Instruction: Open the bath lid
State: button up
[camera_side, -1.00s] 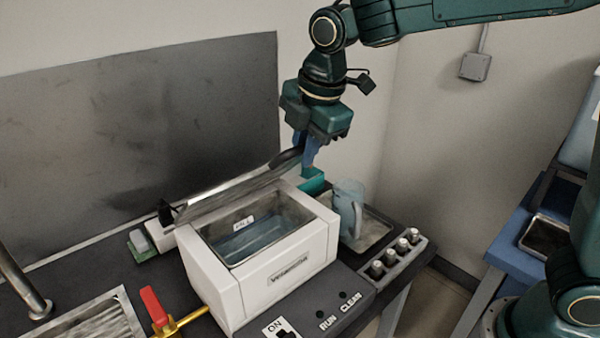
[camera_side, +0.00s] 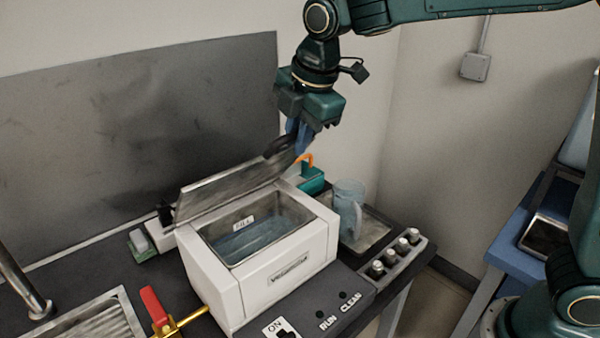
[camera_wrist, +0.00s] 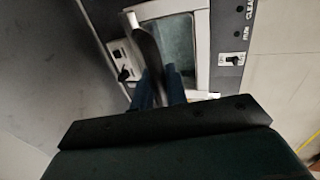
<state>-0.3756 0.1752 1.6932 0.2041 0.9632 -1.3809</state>
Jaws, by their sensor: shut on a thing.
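The bath (camera_side: 283,258) is a white box with an open metal tank holding bluish liquid and a FILL label inside. Its grey metal lid (camera_side: 225,190) is tilted up along the back side, hinged near the black bracket at left, so the tank is uncovered. The lid's black handle (camera_side: 279,147) is at the lid's raised right end. My gripper (camera_side: 297,148) has blue fingers shut on this handle, above the back right of the bath. In the wrist view the dark handle (camera_wrist: 147,48) runs between the blue fingers (camera_wrist: 160,92), with the bath opening beside it.
A clear jug (camera_side: 348,208) stands on a metal tray right of the bath. A teal object with an orange loop (camera_side: 312,178) sits behind the bath. A red-handled brass valve (camera_side: 153,305) and a sink (camera_side: 85,325) are at front left. The grey back panel (camera_side: 130,120) stands behind the lid.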

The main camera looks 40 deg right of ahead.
jog(key=shift+w+r+t, duration=0.15)
jog(key=shift+w+r, duration=0.3)
jog(key=shift+w, duration=0.15)
jog(key=shift+w+r+t, duration=0.15)
jog(key=shift+w+r, duration=0.25)
jog(key=shift+w, duration=0.2)
jog(key=shift+w, duration=0.1)
jog(key=shift+w+r+t, duration=0.15)
jog(key=shift+w+r, duration=0.25)
jog(key=shift+w, duration=0.35)
jog(key=shift+w+r+t, duration=0.15)
jog(key=shift+w+r, duration=0.2)
jog(key=shift+w, duration=0.35)
jog(key=shift+w+r+t, duration=0.15)
jog(key=shift+w+r, duration=0.15)
jog(key=shift+w, duration=0.5)
jog(key=shift+w+r+t, duration=0.15)
jog(key=shift+w+r, duration=0.1)
jog(key=shift+w, duration=0.55)
jog(key=shift+w, duration=0.15)
